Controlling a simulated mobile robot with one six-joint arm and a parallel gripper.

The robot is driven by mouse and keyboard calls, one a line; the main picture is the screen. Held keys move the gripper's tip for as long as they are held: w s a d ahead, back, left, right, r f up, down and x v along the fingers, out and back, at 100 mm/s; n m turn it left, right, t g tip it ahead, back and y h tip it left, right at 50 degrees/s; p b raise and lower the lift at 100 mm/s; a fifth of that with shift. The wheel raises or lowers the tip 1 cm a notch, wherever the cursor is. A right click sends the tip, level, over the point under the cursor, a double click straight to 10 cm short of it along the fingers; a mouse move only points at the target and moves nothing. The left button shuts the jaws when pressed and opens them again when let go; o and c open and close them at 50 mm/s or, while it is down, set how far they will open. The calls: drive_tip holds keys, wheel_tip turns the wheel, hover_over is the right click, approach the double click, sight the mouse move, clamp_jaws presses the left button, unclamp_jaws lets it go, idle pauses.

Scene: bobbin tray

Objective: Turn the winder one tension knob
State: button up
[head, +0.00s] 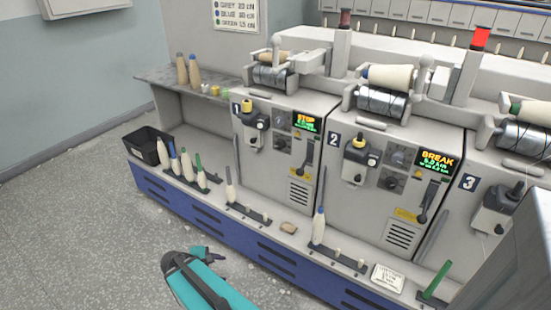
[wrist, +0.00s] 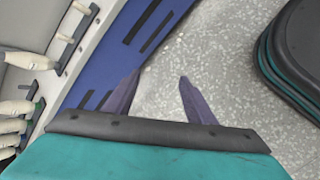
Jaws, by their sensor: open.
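Winder one (head: 252,158) is the grey panel with the number 1 plate at the left of the row. Its screen (head: 307,121) reads STOP in yellow. Left of the screen are a small round dial (head: 280,123) and a dark knob (head: 282,142) below it. They are too small to read, and I cannot tell which one sets tension. My gripper (head: 207,254) is low in front of the machine, over the floor and well away from the knobs. The wrist view shows its two fingers (wrist: 158,90) apart with only floor between them.
Winder two (head: 376,205), its screen reading BREAK, stands to the right. The blue base (head: 200,211) and a ledge with peg rails and bobbins (head: 230,187) jut out below the panels. A black bin (head: 147,146) sits at the left end. The floor at left is clear.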

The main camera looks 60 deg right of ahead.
drive_tip(key=w+d+r+n+t+h+b, duration=0.1)
drive_tip(key=w+d+r+h+b, duration=0.1)
drive_tip(key=d+r, duration=0.3)
drive_tip(key=w+d+r+n+h+b, duration=0.1)
drive_tip(key=w+d+r, duration=0.1)
drive_tip(key=d, duration=0.5)
drive_tip(key=n+h+b, duration=0.5)
drive_tip(key=h+b, duration=0.2)
drive_tip(key=h, duration=0.1)
approach(278, 147)
drive_tip(key=a, duration=0.5)
drive_tip(key=shift+a+r, duration=0.3)
drive_tip(key=shift+r, duration=0.05)
drive_tip(key=shift+s+d+b, duration=0.1)
drive_tip(key=shift+d+b, duration=0.3)
drive_tip(key=shift+d, duration=6.5)
drive_tip(key=shift+f, duration=0.1)
drive_tip(key=c, duration=1)
